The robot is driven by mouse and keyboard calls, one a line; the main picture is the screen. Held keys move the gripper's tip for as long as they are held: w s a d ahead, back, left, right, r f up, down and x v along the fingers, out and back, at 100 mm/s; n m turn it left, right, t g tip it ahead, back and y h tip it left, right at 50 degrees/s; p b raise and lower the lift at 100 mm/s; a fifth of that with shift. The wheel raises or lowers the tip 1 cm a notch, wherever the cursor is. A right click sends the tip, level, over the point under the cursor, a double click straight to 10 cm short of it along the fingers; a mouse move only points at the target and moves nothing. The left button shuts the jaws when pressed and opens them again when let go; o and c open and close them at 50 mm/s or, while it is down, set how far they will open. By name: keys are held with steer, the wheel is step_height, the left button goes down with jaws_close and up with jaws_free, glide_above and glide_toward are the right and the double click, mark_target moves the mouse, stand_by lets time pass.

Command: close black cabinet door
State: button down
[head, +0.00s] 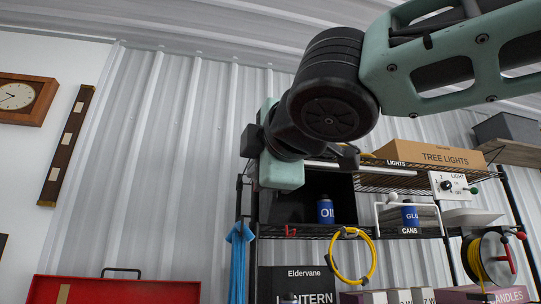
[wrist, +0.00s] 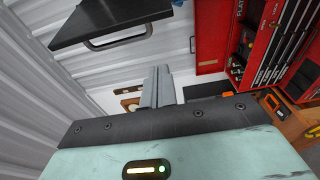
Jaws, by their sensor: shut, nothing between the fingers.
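The black cabinet (head: 288,206) sits on the wire shelf in the head view, its dark inside showing with a blue oil can (head: 325,211) in it. In the wrist view, a black panel with a bar handle (wrist: 118,40), which looks like the cabinet door (wrist: 100,15), stands swung out at the upper left. My gripper (wrist: 161,76) is shut and empty in the wrist view, its grey fingers together. The fingers appear apart from the panel and its handle, which lie up and left of them. In the head view my arm covers the cabinet's upper part, and the fingertips are not clear.
The rack also holds a tree lights box (head: 437,155), a yellow cable loop (head: 352,258) and a blue can (head: 410,218). A blue cloth (head: 239,260) hangs at its left. A red toolbox (head: 115,290) is at lower left. A red tool cabinet (wrist: 280,40) fills the wrist view's right.

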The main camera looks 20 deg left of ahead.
steer(key=w+p, duration=0.3)
steer(key=w, duration=0.3)
steer(key=shift+w, duration=0.15)
stand_by(0.4)
